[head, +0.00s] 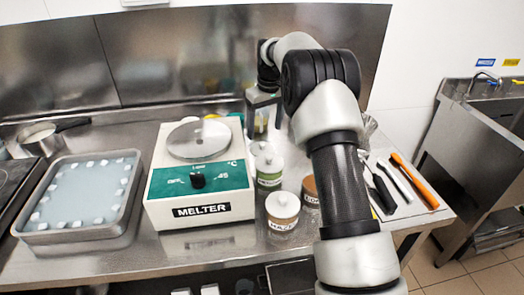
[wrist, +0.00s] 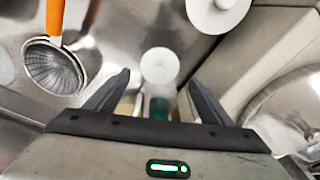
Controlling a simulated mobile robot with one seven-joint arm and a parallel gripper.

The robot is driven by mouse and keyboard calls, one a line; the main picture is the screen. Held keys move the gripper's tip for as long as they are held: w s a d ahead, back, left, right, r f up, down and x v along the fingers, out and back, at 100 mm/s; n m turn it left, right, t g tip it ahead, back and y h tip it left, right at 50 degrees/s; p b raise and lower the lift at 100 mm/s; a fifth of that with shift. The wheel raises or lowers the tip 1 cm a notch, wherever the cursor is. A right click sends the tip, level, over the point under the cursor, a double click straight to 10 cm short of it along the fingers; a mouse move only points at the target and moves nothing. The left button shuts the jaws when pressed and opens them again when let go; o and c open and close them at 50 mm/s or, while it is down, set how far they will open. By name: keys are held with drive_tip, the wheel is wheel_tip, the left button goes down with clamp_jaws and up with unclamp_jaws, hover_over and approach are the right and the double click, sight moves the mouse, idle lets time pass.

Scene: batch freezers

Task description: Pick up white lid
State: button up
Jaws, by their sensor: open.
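Jars with round white lids stand on the steel counter right of the melter. In the head view the front jar's white lid (head: 283,203) is clear, and another white lid (head: 269,161) sits on a green-labelled jar behind it. My gripper (head: 263,130) is over the back of this group, partly hidden. In the wrist view my gripper (wrist: 159,79) is open, with one white lid (wrist: 160,63) showing between and beyond its fingertips. A second white lid (wrist: 218,12) is at the top edge. I cannot tell which lid is meant. No lid is gripped.
The melter (head: 200,188) stands left of the jars. A tray (head: 75,226) is farther left. Tools, including one with an orange handle (head: 414,181), lie to the right. A strainer (wrist: 54,68) is left of my fingers in the wrist view. The steel back wall (head: 180,55) rises behind.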

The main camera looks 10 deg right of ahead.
sight(262, 143)
drive_tip(key=f, duration=0.2)
drive_tip(key=w+f, duration=0.1)
drive_tip(key=f, duration=0.4)
drive_tip(key=shift+w+a+f+b, duration=0.2)
drive_tip(key=shift+w+a+b, duration=0.05)
drive_tip(key=shift+a+b, duration=0.1)
drive_tip(key=shift+s, duration=0.1)
clamp_jaws()
